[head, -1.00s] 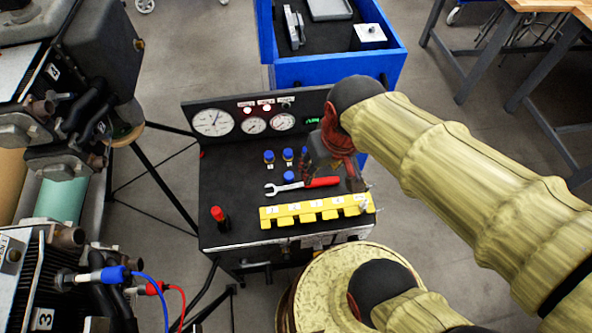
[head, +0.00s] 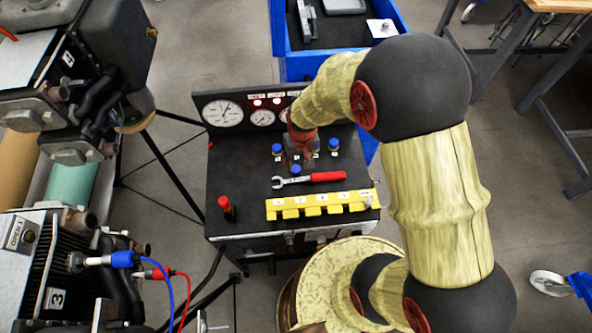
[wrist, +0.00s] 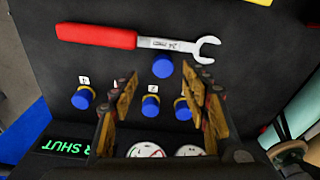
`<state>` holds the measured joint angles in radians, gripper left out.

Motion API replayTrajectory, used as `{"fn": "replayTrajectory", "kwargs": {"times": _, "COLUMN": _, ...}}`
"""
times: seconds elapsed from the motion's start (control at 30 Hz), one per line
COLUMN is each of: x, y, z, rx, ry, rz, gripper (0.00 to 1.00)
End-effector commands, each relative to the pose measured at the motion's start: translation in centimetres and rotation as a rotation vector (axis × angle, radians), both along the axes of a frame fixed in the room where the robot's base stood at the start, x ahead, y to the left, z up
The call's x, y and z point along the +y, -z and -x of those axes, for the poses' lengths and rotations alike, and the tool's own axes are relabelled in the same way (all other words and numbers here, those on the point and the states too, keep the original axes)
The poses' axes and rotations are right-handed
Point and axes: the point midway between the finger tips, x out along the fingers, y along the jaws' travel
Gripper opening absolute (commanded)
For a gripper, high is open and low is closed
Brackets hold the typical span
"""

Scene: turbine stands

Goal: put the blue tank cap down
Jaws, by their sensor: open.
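Blue caps sit on a black panel. One (head: 296,169) is nearest the wrench, also in the wrist view (wrist: 162,66), with no collar visible under it. Behind it is a row of three blue caps on brass-coloured collars: left (head: 277,149), right (head: 334,144) and a middle one (wrist: 150,105), which my gripper hides in the head view. My gripper (head: 299,160) points down over the row. In the wrist view its fingers (wrist: 160,82) are open and apart, with the cap near the wrench around their tips. Contact cannot be told, and I cannot tell which is the tank cap.
A red-handled wrench (head: 310,180) lies in front of the caps, with a yellow slotted block (head: 322,204) nearer. A red-topped knob (head: 225,204) stands at left. Gauges (head: 222,112) line the back. A blue bin (head: 281,40) is behind.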

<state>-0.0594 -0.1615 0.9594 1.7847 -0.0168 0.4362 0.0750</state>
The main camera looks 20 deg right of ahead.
Motion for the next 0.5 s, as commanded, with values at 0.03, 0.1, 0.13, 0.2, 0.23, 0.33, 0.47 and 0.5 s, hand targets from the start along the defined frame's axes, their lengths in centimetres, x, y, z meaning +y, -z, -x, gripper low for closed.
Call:
{"fn": "replayTrajectory", "kwargs": {"times": 0.03, "x": 0.0, "y": 0.8, "z": 0.1, "rx": 0.004, "ry": 0.0, "rz": 0.0, "gripper": 0.46}}
{"fn": "replayTrajectory", "kwargs": {"times": 0.1, "x": 0.0, "y": 1.4, "z": 0.0, "rx": 0.003, "ry": -0.001, "rz": 0.0, "gripper": 0.46}}
{"fn": "replayTrajectory", "kwargs": {"times": 0.13, "x": 0.1, "y": 1.5, "z": -0.1, "rx": 0.003, "ry": -0.001, "rz": 0.0, "gripper": 0.46}}
{"fn": "replayTrajectory", "kwargs": {"times": 0.2, "x": 0.1, "y": 1.9, "z": -0.2, "rx": 0.002, "ry": -0.001, "rz": 0.0, "gripper": 0.46}}
{"fn": "replayTrajectory", "kwargs": {"times": 0.23, "x": 0.2, "y": 2.1, "z": -0.3, "rx": 0.002, "ry": -0.001, "rz": 0.0, "gripper": 0.46}}
{"fn": "replayTrajectory", "kwargs": {"times": 0.33, "x": 0.4, "y": 3.5, "z": -0.5, "rx": 0.004, "ry": -0.002, "rz": 0.0, "gripper": 0.46}}
{"fn": "replayTrajectory", "kwargs": {"times": 0.47, "x": 0.5, "y": 5.4, "z": -0.8, "rx": 0.005, "ry": -0.001, "rz": 0.0, "gripper": 0.46}}
{"fn": "replayTrajectory", "kwargs": {"times": 0.5, "x": 0.5, "y": 5.9, "z": -0.9, "rx": 0.005, "ry": -0.001, "rz": 0.0, "gripper": 0.46}}
